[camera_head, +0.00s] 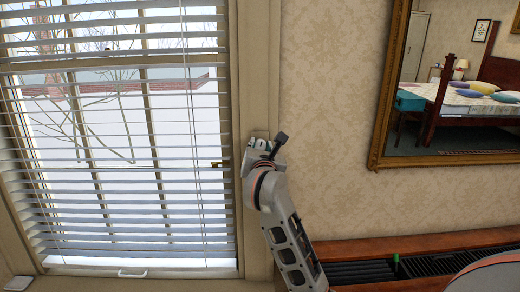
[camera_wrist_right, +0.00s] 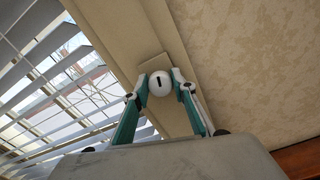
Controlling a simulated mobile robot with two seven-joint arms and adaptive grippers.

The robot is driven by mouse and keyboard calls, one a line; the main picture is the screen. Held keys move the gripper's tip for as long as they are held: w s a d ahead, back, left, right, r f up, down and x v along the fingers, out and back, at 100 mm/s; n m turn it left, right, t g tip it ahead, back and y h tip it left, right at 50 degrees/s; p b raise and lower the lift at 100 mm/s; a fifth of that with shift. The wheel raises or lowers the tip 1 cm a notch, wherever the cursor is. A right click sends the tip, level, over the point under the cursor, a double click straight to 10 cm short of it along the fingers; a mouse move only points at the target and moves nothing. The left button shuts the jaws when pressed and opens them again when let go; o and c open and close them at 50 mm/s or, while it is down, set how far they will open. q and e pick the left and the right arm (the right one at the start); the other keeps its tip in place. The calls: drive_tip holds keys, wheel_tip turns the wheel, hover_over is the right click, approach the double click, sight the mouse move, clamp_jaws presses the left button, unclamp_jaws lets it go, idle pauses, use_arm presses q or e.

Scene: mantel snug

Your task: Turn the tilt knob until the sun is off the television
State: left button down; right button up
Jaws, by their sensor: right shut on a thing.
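The tilt knob (camera_wrist_right: 160,84) is a white round knob with a dark slot mark, on a beige plate on the window frame. My right gripper (camera_wrist_right: 160,88) has its two fingers on either side of the knob, shut on it. In the head view my right gripper (camera_head: 262,143) is at the right side of the window frame and hides most of the knob. The window blind (camera_head: 120,170) has its slats open, with bright snowy outdoors showing between them. It also shows at the left of the right wrist view (camera_wrist_right: 50,85). The television is not in view. My left gripper is not in view.
A gold-framed mirror (camera_head: 378,140) hangs on the patterned wall at right and reflects a bed. Below it is a reddish wooden ledge (camera_head: 345,248) with a dark grille (camera_head: 362,272). The wall between window and mirror is clear.

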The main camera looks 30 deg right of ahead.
drive_tip(key=o, duration=1.1)
drive_tip(key=v, duration=1.2)
drive_tip(key=shift+d, duration=0.1)
